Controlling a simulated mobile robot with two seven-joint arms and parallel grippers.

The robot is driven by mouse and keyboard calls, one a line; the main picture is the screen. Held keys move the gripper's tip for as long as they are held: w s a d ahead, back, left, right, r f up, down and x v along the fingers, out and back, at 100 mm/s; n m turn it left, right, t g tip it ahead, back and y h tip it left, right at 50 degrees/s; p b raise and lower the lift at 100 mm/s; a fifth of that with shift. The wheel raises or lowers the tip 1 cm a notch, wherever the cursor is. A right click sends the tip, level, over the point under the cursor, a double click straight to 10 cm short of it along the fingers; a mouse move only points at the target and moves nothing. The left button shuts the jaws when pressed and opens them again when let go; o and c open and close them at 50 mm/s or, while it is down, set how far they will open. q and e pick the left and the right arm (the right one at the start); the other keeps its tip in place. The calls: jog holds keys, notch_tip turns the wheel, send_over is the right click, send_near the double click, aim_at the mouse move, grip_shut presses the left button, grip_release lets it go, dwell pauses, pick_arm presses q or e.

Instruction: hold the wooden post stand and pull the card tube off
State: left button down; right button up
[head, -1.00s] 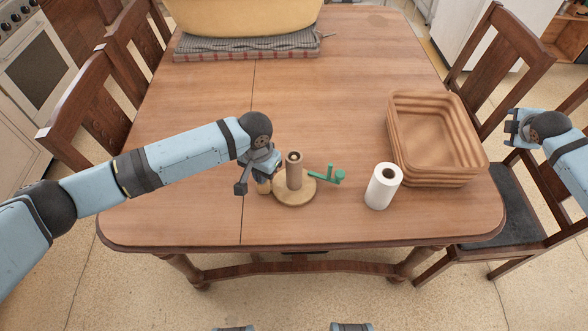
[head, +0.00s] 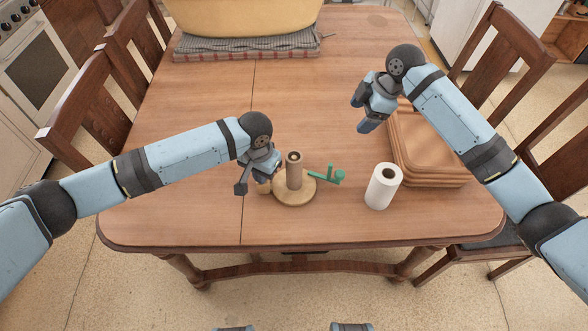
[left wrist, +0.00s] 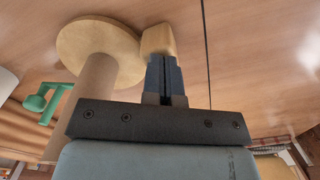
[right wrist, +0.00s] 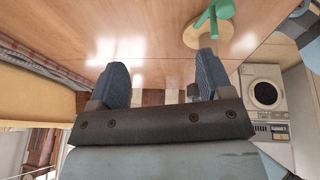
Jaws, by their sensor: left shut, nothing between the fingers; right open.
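The wooden post stand (head: 296,196) rests on the table, its round pale base also in the left wrist view (left wrist: 85,35). The brown card tube (head: 294,174) stands upright over its middle, hiding most of the post; it also shows in the left wrist view (left wrist: 97,75). A pale wooden block (left wrist: 158,40) sits at the base's edge. My left gripper (left wrist: 163,65) is shut and empty, its fingertips close to this block; I cannot tell whether they touch. My right gripper (head: 363,114) is open and empty, above the table behind and right of the stand.
A white paper roll (head: 380,190) stands further right. A yellow tub (head: 240,18) rests on folded cloth at the back.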

aim_at(296, 156)
pick_arm(q)
jog(key=shift+a+f, duration=0.1)
jog(key=shift+f, duration=0.05)
pick_arm(e)
jog(key=s+a+r+n+g, duration=0.25)
jog(key=s+a, duration=0.45)
jog(key=a, duration=0.6)
jog(key=x, duration=1.1)
jog(key=shift+s+a, duration=0.15)
jog(key=shift+a, duration=0.05)
jog(key=c, duration=1)
jog(key=shift+o, duration=0.2)
notch_tip(296, 156, up, 13)
